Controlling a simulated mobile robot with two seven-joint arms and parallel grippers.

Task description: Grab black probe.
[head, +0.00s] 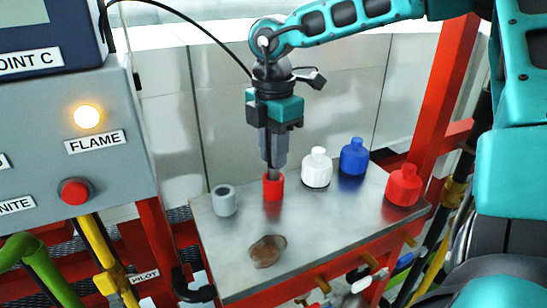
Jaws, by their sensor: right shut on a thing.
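My right gripper (272,160) comes down from above and points straight down at the small red cup-shaped holder (273,187) on the metal shelf. Its fingers are shut on a thin, dark grey upright piece, which I take to be the black probe (272,174). Only a short length shows between the fingertips and the holder's mouth. The rest is hidden by the fingers and the holder, and its lower end appears to be inside the holder. My left gripper is out of view.
The metal shelf (225,268) also carries a grey cup (224,201), a brown lump (267,251), and white (317,168), blue (354,157) and red (404,185) bottles. A black cable (200,27) hangs behind my wrist. A grey control box (100,165) stands left.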

